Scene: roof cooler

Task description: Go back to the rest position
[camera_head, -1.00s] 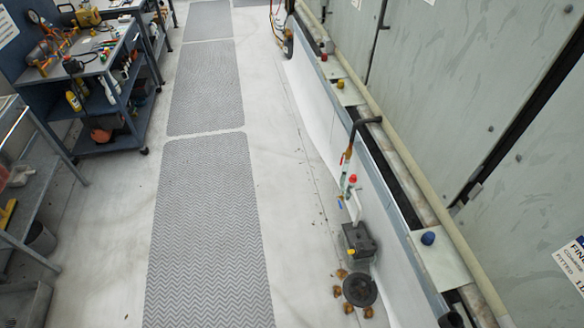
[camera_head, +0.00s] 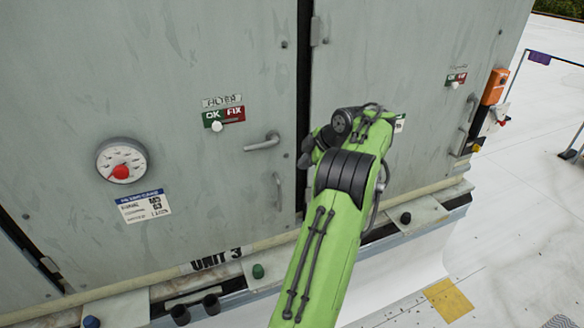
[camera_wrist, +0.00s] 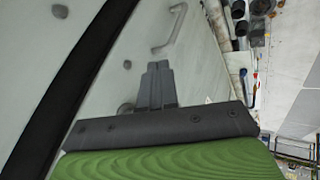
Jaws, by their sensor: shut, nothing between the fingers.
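My green arm reaches up the middle of the head view towards the grey cabinet (camera_head: 80,60). My gripper (camera_head: 304,158) is small and dark there, in front of the seam between two doors and right of a door handle (camera_head: 264,142). In the wrist view my gripper (camera_wrist: 158,75) shows its two grey fingers together, with nothing between them. A metal handle (camera_wrist: 172,32) stands on the door panel beyond the fingertips. I cannot tell how far the fingertips are from the panel.
A dial gauge (camera_head: 122,160) and an OK/FIX plate (camera_head: 223,117) are on the left door. A ledge with coloured knobs (camera_head: 258,271) runs along the cabinet's foot. An orange box (camera_head: 494,87) hangs at the right corner. Open pale floor (camera_head: 510,210) lies to the right.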

